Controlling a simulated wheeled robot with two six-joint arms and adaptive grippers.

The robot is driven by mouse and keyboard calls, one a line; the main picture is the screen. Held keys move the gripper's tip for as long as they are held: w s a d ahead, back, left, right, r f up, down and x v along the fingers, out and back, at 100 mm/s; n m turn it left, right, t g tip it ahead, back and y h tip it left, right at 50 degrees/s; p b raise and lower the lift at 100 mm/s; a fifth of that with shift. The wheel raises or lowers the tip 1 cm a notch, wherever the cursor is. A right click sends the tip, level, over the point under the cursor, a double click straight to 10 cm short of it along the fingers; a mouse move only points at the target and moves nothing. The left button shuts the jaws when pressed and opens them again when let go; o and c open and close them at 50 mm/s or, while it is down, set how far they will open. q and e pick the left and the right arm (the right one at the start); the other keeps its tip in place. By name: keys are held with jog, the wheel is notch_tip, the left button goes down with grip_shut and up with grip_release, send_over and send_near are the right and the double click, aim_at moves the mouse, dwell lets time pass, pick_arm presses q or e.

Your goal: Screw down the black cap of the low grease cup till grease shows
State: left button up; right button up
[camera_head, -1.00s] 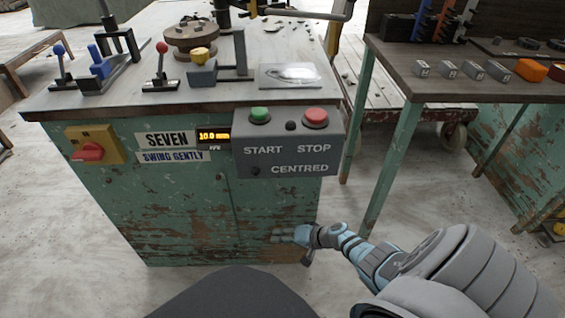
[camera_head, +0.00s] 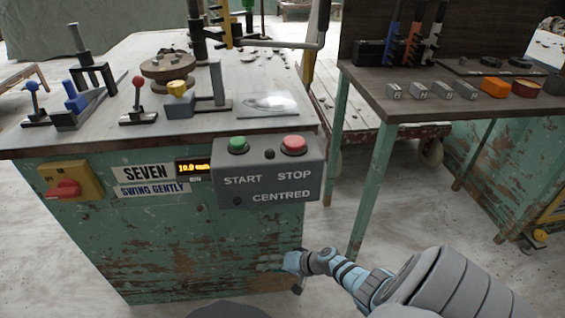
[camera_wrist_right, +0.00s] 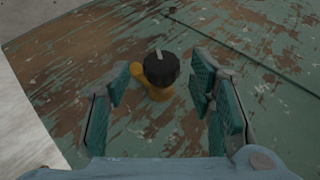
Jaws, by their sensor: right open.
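The grease cup (camera_wrist_right: 158,92) shows in the right wrist view as a brass-yellow body low on the worn green cabinet side. Its round black cap (camera_wrist_right: 161,69) has a ribbed edge and a pale mark on top. No grease can be made out around it. My right gripper (camera_wrist_right: 161,84) is open, with teal-padded fingers either side of the cup and cap, apart from them. In the head view the right gripper (camera_head: 274,262) is at the lower part of the cabinet front, and the cup cannot be made out there. My left gripper is not in view.
The green cabinet (camera_head: 200,240) carries a grey START/STOP box (camera_head: 268,168) above my right gripper and a red-yellow switch (camera_head: 70,182). Levers stand on its top. A workbench (camera_head: 400,98) with small blocks is at the right.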

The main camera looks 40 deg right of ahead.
jog(key=v, duration=1)
jog(key=shift+s+r, duration=0.25)
jog(key=shift+r, duration=0.1)
